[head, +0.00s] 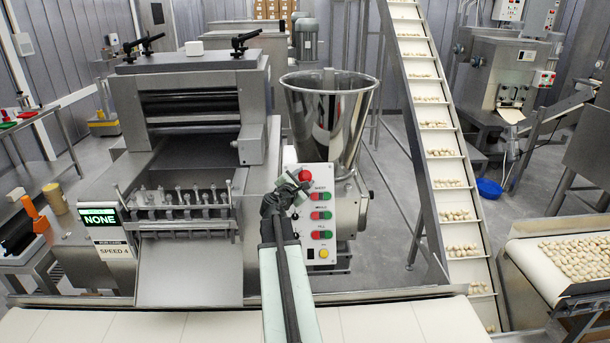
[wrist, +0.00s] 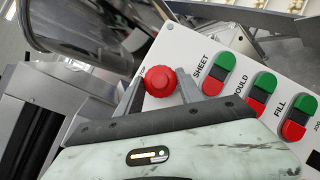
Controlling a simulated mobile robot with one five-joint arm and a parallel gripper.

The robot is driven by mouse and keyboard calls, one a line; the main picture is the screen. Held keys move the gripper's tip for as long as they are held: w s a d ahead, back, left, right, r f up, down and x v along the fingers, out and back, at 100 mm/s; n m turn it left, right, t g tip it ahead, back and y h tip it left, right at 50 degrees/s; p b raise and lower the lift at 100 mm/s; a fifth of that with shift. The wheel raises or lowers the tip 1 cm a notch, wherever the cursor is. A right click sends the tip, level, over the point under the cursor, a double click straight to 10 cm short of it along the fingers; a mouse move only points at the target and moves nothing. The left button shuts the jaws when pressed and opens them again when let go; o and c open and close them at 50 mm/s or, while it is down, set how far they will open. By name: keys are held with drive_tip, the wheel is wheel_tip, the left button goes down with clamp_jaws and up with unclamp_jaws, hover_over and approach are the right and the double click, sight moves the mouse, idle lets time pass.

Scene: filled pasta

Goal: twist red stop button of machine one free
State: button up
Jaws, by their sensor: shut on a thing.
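The red stop button (head: 304,175) sits at the top left of the white control panel (head: 319,249) on the machine in front of me. In the wrist view the round red stop button (wrist: 159,81) shows between the two grey fingers. My gripper (head: 292,185) is at the panel's upper left, and in the wrist view my gripper (wrist: 158,86) has a finger on each side of the button, shut on it. The lower part of the button's base is hidden by the gripper body.
Green-and-red button pairs labelled SHEET (wrist: 217,73), MOULD (wrist: 254,93) and FILL (wrist: 293,117) sit close to the right of the stop button. A steel hopper (head: 330,115) stands above the panel. A display reading NONE (head: 99,223) is at left. An inclined conveyor (head: 437,140) rises at right.

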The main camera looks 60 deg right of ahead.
drive_tip(key=shift+w+r+m+g+p, duration=0.15)
drive_tip(key=shift+m+g+p, duration=0.15)
drive_tip(key=shift+m, duration=0.3)
drive_tip(key=o, duration=1.4)
drive_tip(key=p+v, duration=0.1)
drive_tip(key=v, duration=0.6)
drive_tip(key=shift+a+r+p, duration=0.1)
drive_tip(key=shift+a+p, duration=0.2)
drive_tip(key=shift+a, duration=0.05)
